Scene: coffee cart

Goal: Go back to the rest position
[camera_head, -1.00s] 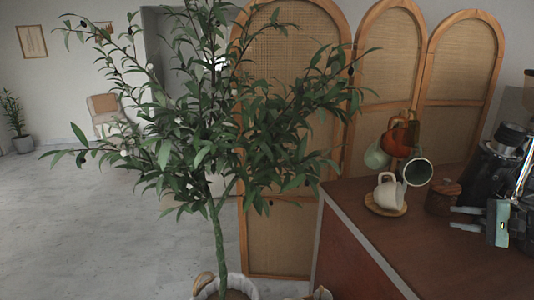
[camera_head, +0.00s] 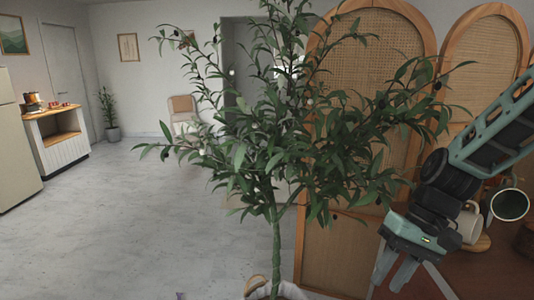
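My gripper (camera_head: 393,281) hangs at the lower right, at the end of my teal and black arm. Its two fingers point down with a gap between them and nothing visible in the gap. It is in front of the counter's left edge in the picture. A white cup (camera_head: 470,226) shows partly behind my wrist, on a wooden saucer (camera_head: 482,243). My arm hides part of the cup and the counter.
A leafy potted tree (camera_head: 276,245) stands just left of my gripper. Arched rattan screens (camera_head: 385,45) stand behind it. The brown counter (camera_head: 485,275) fills the lower right. Open floor (camera_head: 120,220) lies to the left, with a white cabinet (camera_head: 65,155) beyond.

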